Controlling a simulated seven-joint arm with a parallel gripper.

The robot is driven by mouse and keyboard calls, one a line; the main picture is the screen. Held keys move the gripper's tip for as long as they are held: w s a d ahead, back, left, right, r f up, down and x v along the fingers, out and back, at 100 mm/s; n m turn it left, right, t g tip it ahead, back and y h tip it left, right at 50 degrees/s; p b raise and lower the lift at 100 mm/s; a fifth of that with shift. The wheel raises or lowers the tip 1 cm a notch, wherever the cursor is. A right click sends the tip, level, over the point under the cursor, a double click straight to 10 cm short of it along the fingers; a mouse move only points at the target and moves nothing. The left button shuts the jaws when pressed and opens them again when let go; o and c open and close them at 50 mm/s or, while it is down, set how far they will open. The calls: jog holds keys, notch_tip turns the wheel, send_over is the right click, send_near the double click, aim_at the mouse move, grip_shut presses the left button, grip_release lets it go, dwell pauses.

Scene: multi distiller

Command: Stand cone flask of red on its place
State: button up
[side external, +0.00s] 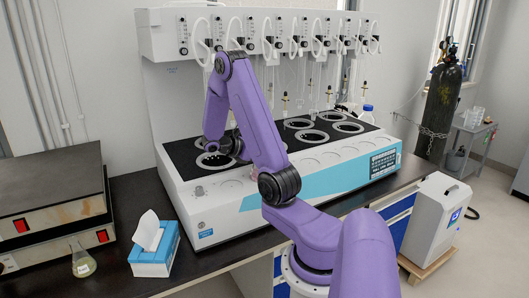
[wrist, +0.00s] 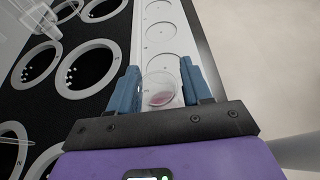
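The flask with red liquid (wrist: 159,91) is clear glass and shows in the wrist view between the two blue fingers of my gripper (wrist: 160,86). The fingers close around its sides, and a little red liquid shows inside. The flask is over the white front ledge (wrist: 142,40) of the distiller, in line with a row of round places (wrist: 161,33). I cannot tell whether its base touches the ledge. In the side view my arm largely hides my gripper and the flask.
The distiller (side external: 300,180) has black round heater openings (wrist: 88,68) beside the ledge and glassware above. A flask with yellowish liquid (side external: 83,263), a tissue box (side external: 155,255) and stacked hot plates (side external: 55,205) stand at the left. A gas cylinder (side external: 438,110) stands at the right.

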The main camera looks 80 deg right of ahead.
jog(key=shift+o, duration=0.2)
jog(key=shift+r, duration=0.25)
jog(key=w+a+r+n+t+y, duration=0.1)
jog(key=w+a+r+t, duration=0.1)
jog(key=w+a, duration=0.5)
jog(key=w+a+r+t, duration=0.1)
jog(key=w+a+t, duration=0.25)
jog(key=a, duration=0.75)
jog(key=s+a+t+y, duration=0.1)
jog(key=a+t+y, duration=0.15)
jog(key=a, duration=0.75)
jog(key=s+a+f+n+t+y, duration=0.1)
jog(key=s+a+y, duration=0.5)
jog(key=s+a, duration=0.8)
jog(key=shift+s+n+t, duration=0.4)
jog(key=shift+s+n, duration=0.25)
jog(key=shift+n, duration=0.15)
jog(key=shift+a+y, duration=0.1)
jog(key=shift+y, duration=0.15)
jog(key=shift+c, duration=0.2)
